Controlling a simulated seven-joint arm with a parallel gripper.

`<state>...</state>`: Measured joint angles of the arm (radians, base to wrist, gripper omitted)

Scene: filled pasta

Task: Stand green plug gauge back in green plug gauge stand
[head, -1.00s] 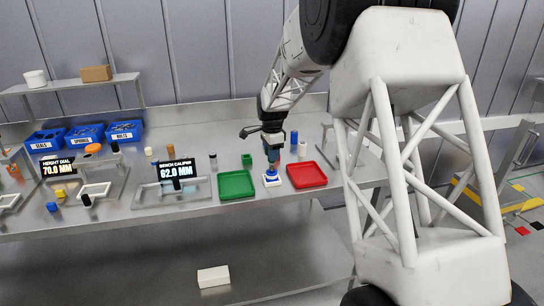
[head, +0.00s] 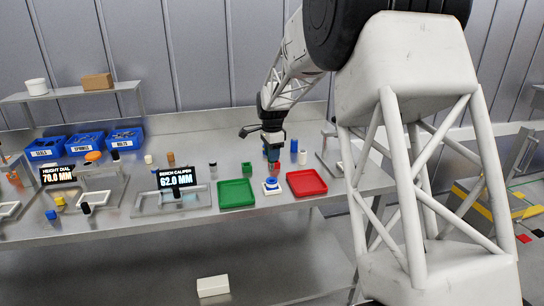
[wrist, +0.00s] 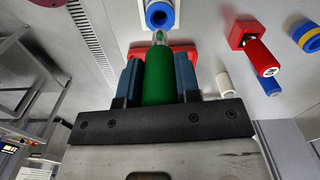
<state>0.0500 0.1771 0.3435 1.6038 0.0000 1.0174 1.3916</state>
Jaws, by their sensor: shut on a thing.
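My gripper (wrist: 157,85) is shut on the green plug gauge (wrist: 157,78), with a blue finger on each side of it. The gauge's thin metal tip (wrist: 158,37) points away from the wrist. In the head view my gripper (head: 272,153) is above the bench, behind a blue ring on a white base (head: 271,185); the gauge is hard to make out there. A small green block (head: 247,169), which looks like the green plug gauge stand, is on the bench to the left of my gripper. I cannot pick it out in the wrist view.
A green tray (head: 236,206) and a red tray (head: 306,194) lie near the bench's front edge. In the wrist view a red block with a red plug (wrist: 248,40) and a blue ring (wrist: 158,15) are near. Blue and white cylinders (head: 302,157) stand to the right.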

